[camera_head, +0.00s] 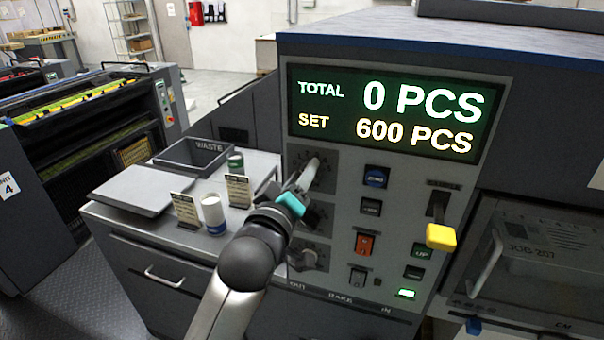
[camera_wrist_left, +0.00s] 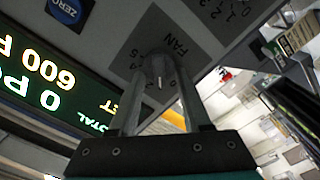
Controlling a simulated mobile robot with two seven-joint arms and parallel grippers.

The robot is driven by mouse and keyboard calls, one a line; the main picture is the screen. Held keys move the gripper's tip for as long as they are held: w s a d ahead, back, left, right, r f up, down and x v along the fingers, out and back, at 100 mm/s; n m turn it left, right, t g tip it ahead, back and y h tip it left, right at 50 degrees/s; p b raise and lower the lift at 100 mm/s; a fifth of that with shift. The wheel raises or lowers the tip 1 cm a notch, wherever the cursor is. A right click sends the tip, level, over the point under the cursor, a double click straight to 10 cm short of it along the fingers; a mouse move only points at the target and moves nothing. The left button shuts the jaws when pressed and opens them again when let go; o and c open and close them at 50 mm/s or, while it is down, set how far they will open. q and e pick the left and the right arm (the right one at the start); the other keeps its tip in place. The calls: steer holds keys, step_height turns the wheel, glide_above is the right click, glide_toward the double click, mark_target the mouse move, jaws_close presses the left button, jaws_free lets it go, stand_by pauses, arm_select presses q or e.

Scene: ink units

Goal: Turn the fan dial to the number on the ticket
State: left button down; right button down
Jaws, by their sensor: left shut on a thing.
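The fan dial (camera_head: 313,161) is the top knob in the column of dials on the grey panel. In the left wrist view the fan dial (camera_wrist_left: 157,69) sits under the word FAN, with a pale pointer mark on its face. My left gripper (camera_head: 304,178) is shut on this dial; its two fingers (camera_wrist_left: 157,80) lie on either side of it. The numbers round the dial are partly hidden, so I cannot tell its setting. Two small printed cards stand on the side table, one front left (camera_head: 186,209) and one behind (camera_head: 238,190). Their print is too small to read.
Two more dials sit below, the lowest (camera_head: 308,258) partly behind my arm. Buttons, a red switch (camera_head: 364,243) and a yellow-handled lever (camera_head: 441,236) are to the right. A display (camera_head: 390,115) reads 0 PCS, SET 600 PCS.

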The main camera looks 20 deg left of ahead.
arm_select(q)
steer(key=shift+c, duration=1.8)
jaws_free()
steer(key=s+p, duration=0.3)
steer(key=s, duration=1.2)
steer(key=shift+s+a, duration=0.15)
steer(key=shift+a, duration=0.1)
